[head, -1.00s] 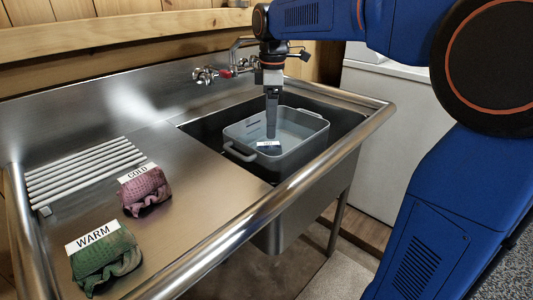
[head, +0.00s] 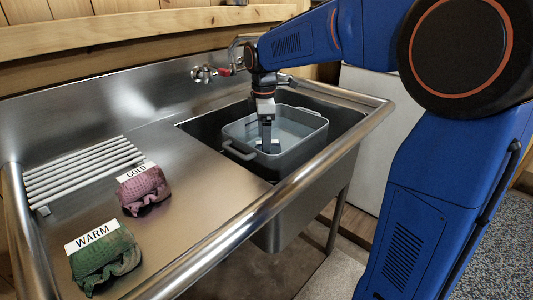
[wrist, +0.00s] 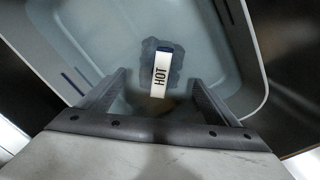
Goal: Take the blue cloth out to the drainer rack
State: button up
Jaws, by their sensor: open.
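The blue cloth (wrist: 162,58) lies in the grey basin, under a white label reading HOT, and shows in the middle of the wrist view. In the head view my gripper mostly hides it. My gripper (head: 266,148) points down inside the basin. In the wrist view its two fingers (wrist: 158,88) are apart, one on each side of the label, with nothing between them held. The grey basin (head: 303,157) stands in the sink and seems to hold water. The drainer rack (head: 82,172), white parallel bars, lies empty on the left drainboard.
A pink cloth (head: 143,192) labelled COLD and a green cloth (head: 104,264) labelled WARM lie on the drainboard (head: 185,215) near the rack. The tap (head: 225,71) stands behind the sink. A raised steel rim (head: 290,190) runs along the front.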

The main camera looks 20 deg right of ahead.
jog(key=shift+a+f, duration=0.1)
jog(key=shift+f, duration=1.55)
jog(key=c, duration=1.2)
jog(key=shift+c, duration=0.2)
